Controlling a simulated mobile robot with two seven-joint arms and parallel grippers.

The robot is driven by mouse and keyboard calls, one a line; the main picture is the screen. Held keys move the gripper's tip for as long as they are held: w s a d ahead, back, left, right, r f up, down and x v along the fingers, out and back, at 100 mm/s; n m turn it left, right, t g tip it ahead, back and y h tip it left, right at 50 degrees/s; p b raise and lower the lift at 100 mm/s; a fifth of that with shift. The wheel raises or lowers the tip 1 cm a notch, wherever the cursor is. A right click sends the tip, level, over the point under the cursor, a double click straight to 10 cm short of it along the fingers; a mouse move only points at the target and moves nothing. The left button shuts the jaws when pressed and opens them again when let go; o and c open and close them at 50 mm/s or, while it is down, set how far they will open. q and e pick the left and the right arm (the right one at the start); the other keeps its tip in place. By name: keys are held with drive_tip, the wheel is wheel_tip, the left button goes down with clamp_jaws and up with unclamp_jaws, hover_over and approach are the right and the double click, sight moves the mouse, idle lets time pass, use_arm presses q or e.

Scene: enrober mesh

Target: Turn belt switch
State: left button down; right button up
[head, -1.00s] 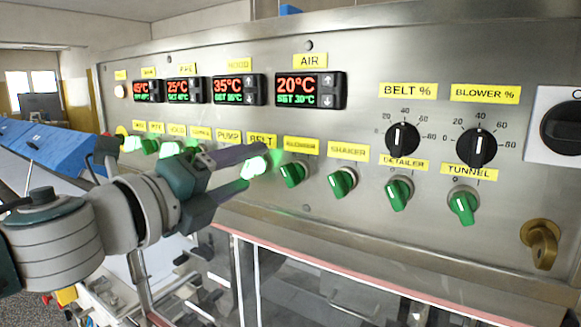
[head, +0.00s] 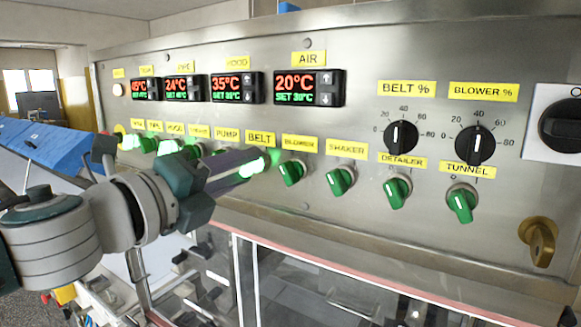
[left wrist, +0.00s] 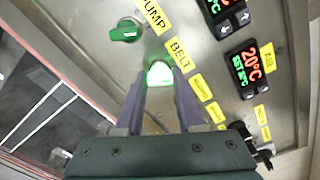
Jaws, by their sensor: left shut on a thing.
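The belt switch (head: 258,164) is a green knob on the steel panel under the yellow BELT label (head: 261,138), and it glows bright green. My left gripper (head: 253,165) comes in from the left and is shut on this knob. In the left wrist view the glowing belt switch (left wrist: 159,73) sits between the two purple-grey fingertips (left wrist: 160,83), under its BELT label (left wrist: 180,54). The fingers hide part of the knob in the head view. My right gripper is not in view.
Green knobs for blower (head: 291,173), shaker (head: 340,181), detailer (head: 397,191) and tunnel (head: 462,203) stick out to the right. The unlit pump knob (left wrist: 126,30) is beside the belt switch. Temperature displays (head: 309,88) are above. A brass key-like knob (head: 540,241) is far right.

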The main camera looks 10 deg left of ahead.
use_arm(q)
drive_tip(key=shift+n, duration=0.3)
drive_tip(key=n, duration=0.5)
drive_tip(key=n+p, duration=0.1)
drive_tip(key=n, duration=0.5)
drive_tip(key=shift+n, duration=0.3)
idle(0.4)
drive_tip(key=c, duration=0.5)
unclamp_jaws()
